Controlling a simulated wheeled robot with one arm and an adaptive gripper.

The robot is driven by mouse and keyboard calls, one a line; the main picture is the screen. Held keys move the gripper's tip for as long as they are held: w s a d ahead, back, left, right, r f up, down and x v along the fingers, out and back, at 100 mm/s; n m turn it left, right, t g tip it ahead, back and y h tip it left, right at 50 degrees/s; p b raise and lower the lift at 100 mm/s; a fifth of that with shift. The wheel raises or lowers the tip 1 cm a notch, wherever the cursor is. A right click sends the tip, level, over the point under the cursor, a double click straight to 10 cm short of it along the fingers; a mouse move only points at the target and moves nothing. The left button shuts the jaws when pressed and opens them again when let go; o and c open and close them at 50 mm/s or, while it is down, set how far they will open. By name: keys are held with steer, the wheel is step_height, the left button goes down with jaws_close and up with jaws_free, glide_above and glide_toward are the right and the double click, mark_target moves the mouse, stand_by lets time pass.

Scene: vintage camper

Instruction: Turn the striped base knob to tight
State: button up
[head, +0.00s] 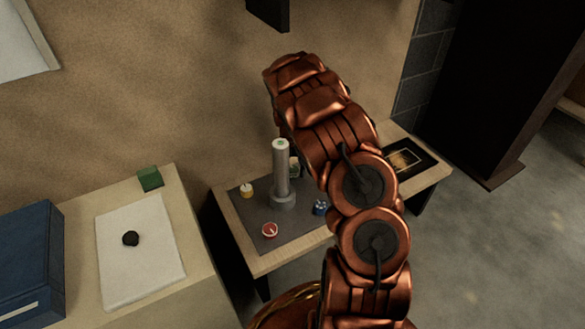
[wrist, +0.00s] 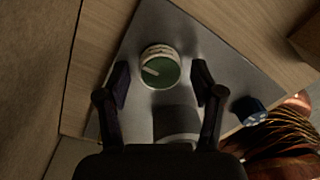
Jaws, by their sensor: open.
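In the wrist view, a round knob (wrist: 160,67) has a green top with a pale pointer line, and a whitish side with darker bands. My gripper (wrist: 161,80) is open, with one finger on each side of the knob and a visible gap at both. In the head view, this green knob (head: 294,167) shows partly behind the grey post (head: 281,175). My gripper is hidden by my arm there. I cannot read any tight mark.
The knob sits on a dark grey mat (head: 240,215) on a wooden table. The upright post is close by. A yellow knob (head: 247,190), a red knob (head: 270,230) and a blue patterned knob (head: 320,207) stand around it. The wall is close behind.

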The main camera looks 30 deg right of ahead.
steer(key=shift+c, duration=0.4)
steer(key=c, duration=1.1)
steer(key=shift+r+p, duration=0.15)
steer(key=shift+p, duration=0.35)
